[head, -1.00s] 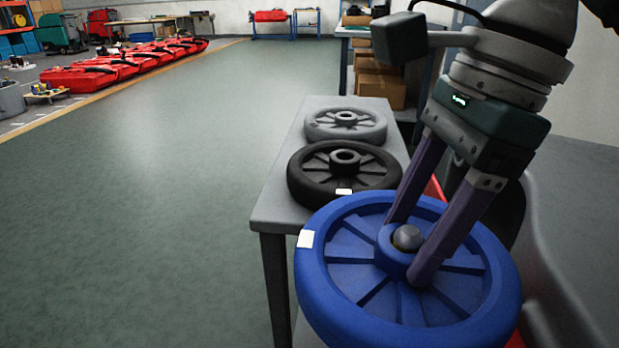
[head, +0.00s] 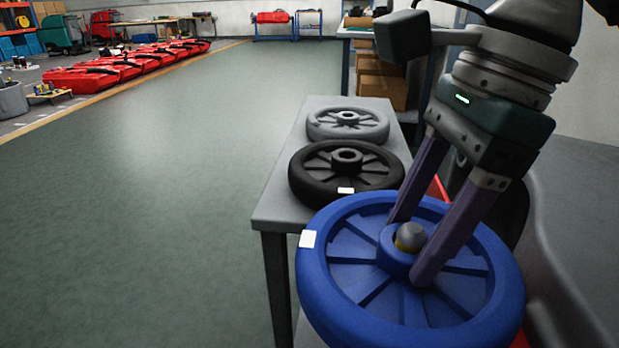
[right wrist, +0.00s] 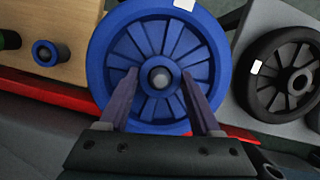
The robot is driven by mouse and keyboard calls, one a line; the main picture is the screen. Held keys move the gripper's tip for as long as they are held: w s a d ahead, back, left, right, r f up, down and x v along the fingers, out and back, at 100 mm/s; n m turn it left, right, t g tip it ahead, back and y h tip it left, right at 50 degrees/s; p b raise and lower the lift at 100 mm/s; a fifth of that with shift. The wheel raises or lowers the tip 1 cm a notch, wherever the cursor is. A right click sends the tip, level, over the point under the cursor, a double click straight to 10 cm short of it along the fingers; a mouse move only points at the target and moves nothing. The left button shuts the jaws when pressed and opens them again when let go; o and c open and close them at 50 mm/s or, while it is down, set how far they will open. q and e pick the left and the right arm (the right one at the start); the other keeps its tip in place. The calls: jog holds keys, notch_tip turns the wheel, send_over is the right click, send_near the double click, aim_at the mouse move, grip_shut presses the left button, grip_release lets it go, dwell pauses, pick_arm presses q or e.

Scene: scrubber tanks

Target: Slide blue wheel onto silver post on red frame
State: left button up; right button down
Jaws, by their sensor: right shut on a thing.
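The blue wheel (head: 325,275) lies nearly flat at the lower right of the head view, with a white patch on its rim. It also fills the upper middle of the right wrist view (right wrist: 100,60). My right gripper (head: 409,248) is shut on the wheel's hub, one finger on each side. The rounded silver post tip (head: 411,233) pokes up through the hub hole, with a yellow band below it. Parts of the red frame (right wrist: 40,92) show under the wheel; the post's lower part is hidden. My left gripper is not in view.
A black wheel (head: 310,180) and a grey wheel (head: 322,126) lie on a grey table (head: 270,208) beyond the blue wheel. In the right wrist view, a blue-collared piece (right wrist: 46,53) stands on a wooden surface at left. Open floor lies left of the table.

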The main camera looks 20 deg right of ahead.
jog(key=shift+f+b, duration=0.25)
jog(key=shift+b, duration=0.3)
dwell(0.9)
jog(key=shift+c, duration=0.8)
grip_release()
jog(key=shift+o, duration=0.8)
jog(key=shift+f, duration=0.1)
jog(key=shift+r, duration=0.25)
